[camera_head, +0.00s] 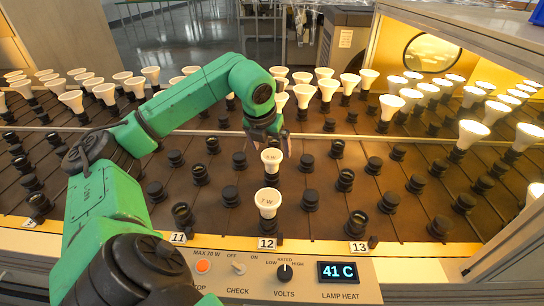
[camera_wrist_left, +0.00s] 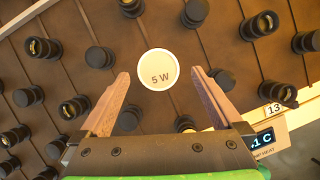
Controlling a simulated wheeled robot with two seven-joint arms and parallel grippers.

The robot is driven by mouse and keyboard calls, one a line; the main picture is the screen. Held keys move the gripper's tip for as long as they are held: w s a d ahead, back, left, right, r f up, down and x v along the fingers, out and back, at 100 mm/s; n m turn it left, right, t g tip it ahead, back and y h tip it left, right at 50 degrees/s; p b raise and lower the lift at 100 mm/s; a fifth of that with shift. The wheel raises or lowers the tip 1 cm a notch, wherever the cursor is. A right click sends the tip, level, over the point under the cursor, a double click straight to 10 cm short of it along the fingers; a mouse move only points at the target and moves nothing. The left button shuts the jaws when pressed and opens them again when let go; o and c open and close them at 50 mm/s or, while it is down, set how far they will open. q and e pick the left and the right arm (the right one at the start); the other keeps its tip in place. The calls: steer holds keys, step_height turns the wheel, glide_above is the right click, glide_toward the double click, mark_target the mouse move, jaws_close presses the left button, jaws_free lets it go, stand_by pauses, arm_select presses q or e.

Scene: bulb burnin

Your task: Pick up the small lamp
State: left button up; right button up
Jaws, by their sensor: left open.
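A small white lamp marked 5 W (camera_head: 271,160) stands upright in a dark socket in the row above label 12. In the left wrist view its round white face (camera_wrist_left: 158,70) shows just ahead of and between my fingertips, with a gap on each side. A slightly larger white lamp marked 7 W (camera_head: 267,203) stands nearer the front in the same row. My left gripper (camera_head: 263,147) is open above and just behind the 5 W lamp, pointing down. My right gripper is not in view.
Several empty dark sockets (camera_head: 229,195) surround the two lamps. Rows of larger white lamps (camera_head: 326,88) fill the back and right. A front panel (camera_head: 200,282) has knobs and a display reading 41 C (camera_head: 338,271). A lit housing (camera_head: 470,40) encloses the right side.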

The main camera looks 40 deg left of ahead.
mark_target(272, 155)
arm_select(q)
steer(key=x, duration=0.4)
steer(key=shift+s+f, duration=0.2)
steer(key=shift+w+a+f, duration=0.2)
steer(key=shift+w+f, duration=0.05)
steer(key=shift+f, duration=0.15)
steer(key=shift+r, duration=0.1)
steer(key=c, duration=1.3)
steer(key=shift+r, duration=0.1)
